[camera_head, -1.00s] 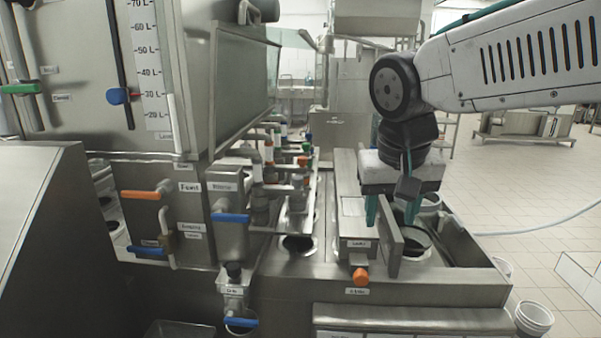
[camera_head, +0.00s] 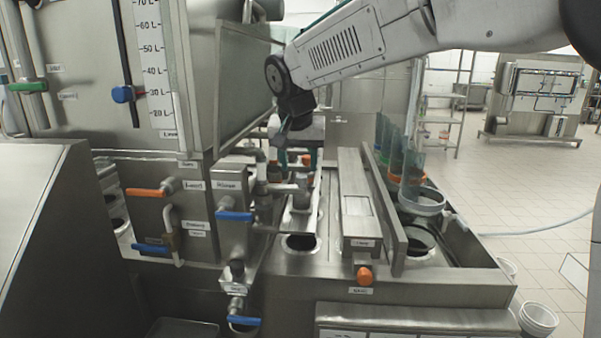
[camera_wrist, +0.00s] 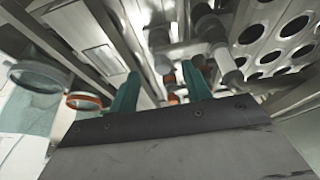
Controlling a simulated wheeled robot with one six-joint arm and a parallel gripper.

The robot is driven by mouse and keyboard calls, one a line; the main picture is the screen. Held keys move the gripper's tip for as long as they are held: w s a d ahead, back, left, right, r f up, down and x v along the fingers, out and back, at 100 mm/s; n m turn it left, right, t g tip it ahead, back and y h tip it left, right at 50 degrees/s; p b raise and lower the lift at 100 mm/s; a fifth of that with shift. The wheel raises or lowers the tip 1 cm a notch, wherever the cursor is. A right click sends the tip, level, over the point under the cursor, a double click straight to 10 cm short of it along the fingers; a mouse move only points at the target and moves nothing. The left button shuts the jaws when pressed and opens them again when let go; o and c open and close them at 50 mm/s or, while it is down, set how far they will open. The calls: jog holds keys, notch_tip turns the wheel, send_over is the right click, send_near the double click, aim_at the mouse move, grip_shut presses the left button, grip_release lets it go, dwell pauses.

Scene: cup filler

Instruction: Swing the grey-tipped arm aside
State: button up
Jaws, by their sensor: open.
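My gripper (camera_head: 297,158) hangs over the row of filler arms on the left side of the machine in the head view. Its teal fingers point down and are apart, with nothing held. In the wrist view my gripper (camera_wrist: 160,85) has its fingers spread, with pipe arms beyond them. A grey-ended white pipe piece (camera_wrist: 229,74) shows right of the right finger, apart from any grip; I cannot tell for certain that it is the grey-tipped arm. Orange-tipped pieces show between the fingers. My gripper hides part of the row in the head view.
A steel channel with a raised flap (camera_head: 383,215) runs right of the row. Clear cups with coloured rims (camera_head: 421,201) stand beyond it. Blue and orange valve handles (camera_head: 234,216) stick out at the front left. A holed plate (camera_wrist: 270,45) lies right in the wrist view.

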aim_at(301, 176)
jog(key=w+f, duration=0.1)
jog(key=w, duration=0.1)
jog(key=w+f, duration=0.2)
jog(key=shift+d+f, duration=0.15)
jog(key=shift+d, duration=0.25)
jog(key=shift+w+f, duration=0.3)
jog(key=shift+f, duration=0.35)
jog(key=shift+s, duration=0.1)
grip_shut()
